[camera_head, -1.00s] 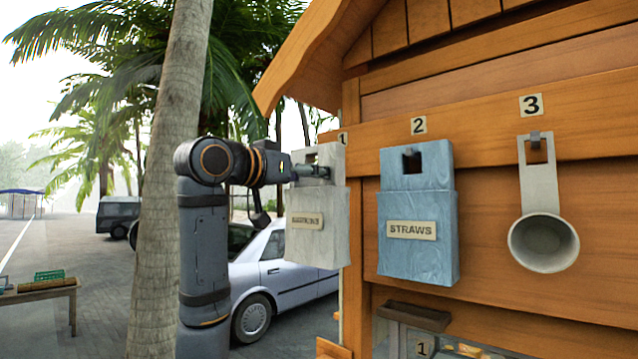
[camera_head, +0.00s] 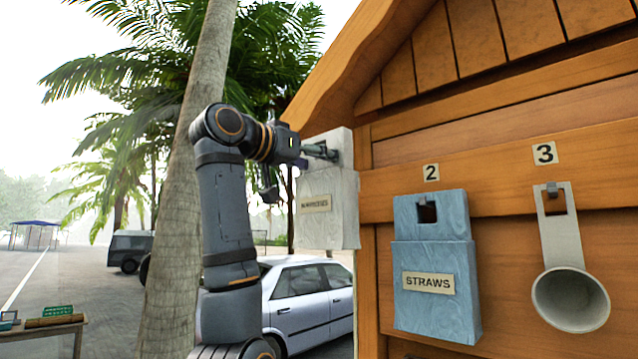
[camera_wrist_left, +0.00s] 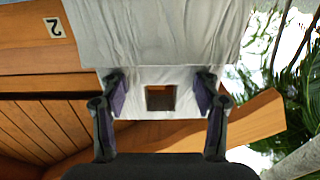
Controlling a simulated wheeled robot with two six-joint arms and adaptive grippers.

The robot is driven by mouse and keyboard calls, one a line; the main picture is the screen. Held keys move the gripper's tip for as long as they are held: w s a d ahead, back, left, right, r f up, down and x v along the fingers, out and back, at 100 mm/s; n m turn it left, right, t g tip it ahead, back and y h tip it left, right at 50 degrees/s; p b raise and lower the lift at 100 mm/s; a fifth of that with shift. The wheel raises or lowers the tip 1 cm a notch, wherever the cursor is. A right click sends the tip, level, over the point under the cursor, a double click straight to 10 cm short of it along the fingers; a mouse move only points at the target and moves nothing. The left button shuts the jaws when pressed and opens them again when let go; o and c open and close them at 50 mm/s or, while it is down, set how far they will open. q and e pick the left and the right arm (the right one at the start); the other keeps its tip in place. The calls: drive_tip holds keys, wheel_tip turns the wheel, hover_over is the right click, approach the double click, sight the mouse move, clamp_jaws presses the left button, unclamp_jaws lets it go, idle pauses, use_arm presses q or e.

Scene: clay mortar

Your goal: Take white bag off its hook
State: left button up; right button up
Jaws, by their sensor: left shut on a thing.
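The white bag (camera_head: 327,210) with a small tan label hangs upright from my left gripper (camera_head: 325,152), at the left edge of the hut front. The fingers are closed on its narrow upper part. In the left wrist view, the fingers of my left gripper (camera_wrist_left: 161,82) press on both sides of the neck of the white bag (camera_wrist_left: 155,35), around a square hole. Wood shows through the hole, with no hook seen in it. The bag's hook and number plate are hidden in the head view. My right gripper is not in view.
A blue straws bag (camera_head: 437,265) hangs on the hut wall (camera_head: 520,235) below plate 2, to the right. A palm trunk (camera_head: 190,180) and a parked car (camera_head: 310,300) stand behind my left arm.

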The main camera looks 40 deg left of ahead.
sight(314, 219)
use_arm(q)
drive_tip(key=shift+r, duration=0.75)
drive_tip(key=shift+f, duration=0.1)
drive_tip(key=shift+f, duration=0.15)
drive_tip(key=shift+f+b, duration=6)
drive_tip(key=shift+f, duration=0.45)
drive_tip(key=shift+s+a+b, duration=0.15)
drive_tip(key=shift+s+b, duration=0.3)
drive_tip(key=shift+s, duration=1.35)
drive_tip(key=shift+s+a+b, duration=0.15)
drive_tip(key=shift+s+b, duration=0.25)
drive_tip(key=shift+s, duration=1.35)
drive_tip(key=shift+s+a, duration=0.15)
drive_tip(key=shift+s, duration=1.35)
